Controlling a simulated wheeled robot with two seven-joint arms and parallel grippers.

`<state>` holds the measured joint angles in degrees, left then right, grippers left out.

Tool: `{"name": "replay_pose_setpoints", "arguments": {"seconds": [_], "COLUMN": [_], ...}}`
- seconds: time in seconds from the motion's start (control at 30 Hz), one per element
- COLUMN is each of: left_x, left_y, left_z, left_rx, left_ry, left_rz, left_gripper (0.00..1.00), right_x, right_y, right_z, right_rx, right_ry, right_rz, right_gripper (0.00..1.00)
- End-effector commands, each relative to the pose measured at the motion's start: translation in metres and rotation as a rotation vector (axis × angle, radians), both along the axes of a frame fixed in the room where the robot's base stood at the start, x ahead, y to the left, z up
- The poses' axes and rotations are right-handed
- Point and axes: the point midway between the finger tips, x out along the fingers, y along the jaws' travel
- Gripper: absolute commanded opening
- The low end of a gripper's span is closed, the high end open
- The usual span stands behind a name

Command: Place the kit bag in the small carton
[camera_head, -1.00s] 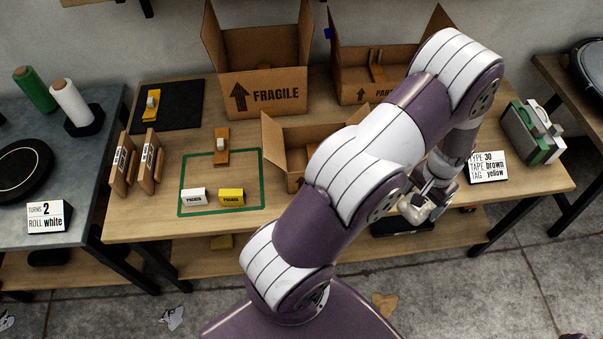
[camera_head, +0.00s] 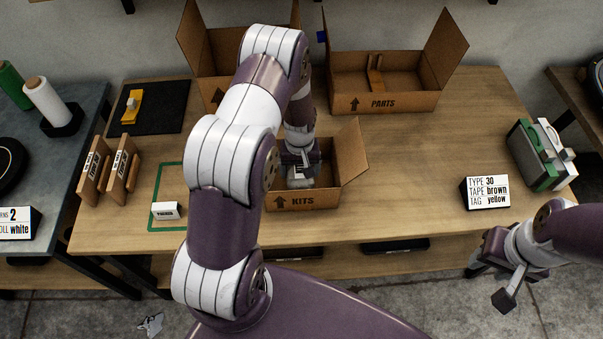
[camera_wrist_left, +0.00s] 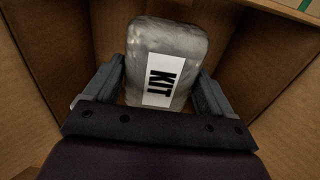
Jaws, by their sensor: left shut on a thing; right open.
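The small carton (camera_head: 328,197), marked KITS, stands open on the table, with one flap spread to the right. My left gripper (camera_head: 299,174) is down inside it. The gripper is shut on the kit bag (camera_wrist_left: 172,38), a grey, shiny bag with a white KIT label. In the left wrist view the bag sits between the two fingers, with brown carton walls around it. Whether the bag touches the carton floor is unclear. My right gripper (camera_head: 506,282) is open and empty at the lower right, in front of the table.
A large carton marked PARTS (camera_head: 405,101) stands behind, and another tall carton (camera_head: 193,55) is partly hidden by my left arm. A sign (camera_head: 484,192) and a green-and-white case (camera_head: 537,154) stand at the right. The table between the small carton and the sign is clear.

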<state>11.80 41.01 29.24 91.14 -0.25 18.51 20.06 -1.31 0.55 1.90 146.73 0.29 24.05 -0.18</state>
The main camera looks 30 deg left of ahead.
Motion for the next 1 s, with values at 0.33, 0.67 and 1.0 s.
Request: {"name": "replay_pose_setpoints", "arguments": {"seconds": [0.33, 0.67, 1.0], "left_x": [0.0, 0.0, 0.001], "left_y": [0.0, 0.0, 0.0], "left_z": [-0.038, -0.041, -0.028], "left_rx": [0.0, 0.0, 0.0], "left_ry": [0.0, 0.0, -0.002], "left_rz": [-0.002, -0.002, -0.003], "left_gripper": [0.46, 1.0, 1.0], "right_x": [0.0, 0.0, 0.0], "right_y": [0.0, 0.0, 0.0], "right_z": [0.002, -0.001, 0.001], "right_rx": [0.0, 0.0, 0.0], "right_ry": [0.0, 0.0, 0.0], "right_rz": [0.0, 0.0, 0.0], "right_gripper": [0.43, 0.43, 0.43]}}
